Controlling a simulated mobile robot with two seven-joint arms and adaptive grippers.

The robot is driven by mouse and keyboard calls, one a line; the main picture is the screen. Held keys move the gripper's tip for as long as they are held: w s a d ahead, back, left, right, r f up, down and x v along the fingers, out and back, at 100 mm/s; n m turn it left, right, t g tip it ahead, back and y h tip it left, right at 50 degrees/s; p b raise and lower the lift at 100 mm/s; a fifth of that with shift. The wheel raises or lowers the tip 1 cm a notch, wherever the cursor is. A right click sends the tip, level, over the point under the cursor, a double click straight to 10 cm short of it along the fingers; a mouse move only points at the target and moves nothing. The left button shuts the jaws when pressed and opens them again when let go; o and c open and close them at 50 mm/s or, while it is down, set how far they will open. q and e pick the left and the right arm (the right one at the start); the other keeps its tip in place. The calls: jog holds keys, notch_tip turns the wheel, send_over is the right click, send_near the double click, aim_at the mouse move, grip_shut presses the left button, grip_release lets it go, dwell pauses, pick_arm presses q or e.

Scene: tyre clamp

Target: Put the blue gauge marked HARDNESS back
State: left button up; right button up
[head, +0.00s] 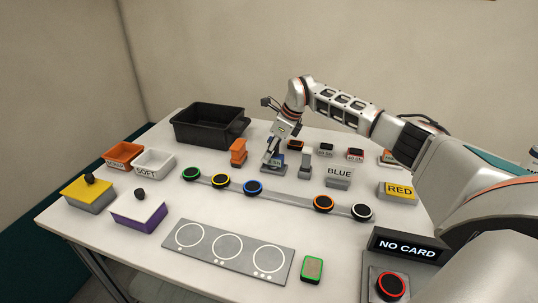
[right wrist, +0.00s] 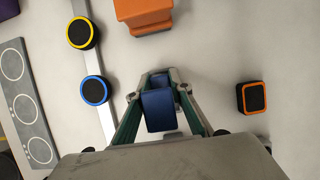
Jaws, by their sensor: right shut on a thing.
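My right gripper (head: 268,163) is near the middle of the table, low over its top, with its fingers pointing down. In the right wrist view it is shut on a blue block-shaped thing (right wrist: 158,111), which sits between the two fingers (right wrist: 160,100). I take this for the blue gauge. In the head view the blue gauge (head: 278,169) shows only partly beside the fingers, and I cannot read its marking. I cannot tell whether it touches the table. My left gripper is not in view.
An orange block-shaped thing (head: 238,152) stands left of the gripper and a grey one (head: 305,165) right. A strip with coloured round discs (head: 253,187) lies in front. A black bin (head: 207,124) stands at the back left.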

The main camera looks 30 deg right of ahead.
aim_at(282, 156)
jog(key=shift+f, duration=0.35)
jog(key=shift+f, duration=0.15)
jog(key=o, duration=1)
jog(key=v, duration=1.2)
jog(key=shift+b, duration=0.3)
jog(key=shift+a, duration=0.1)
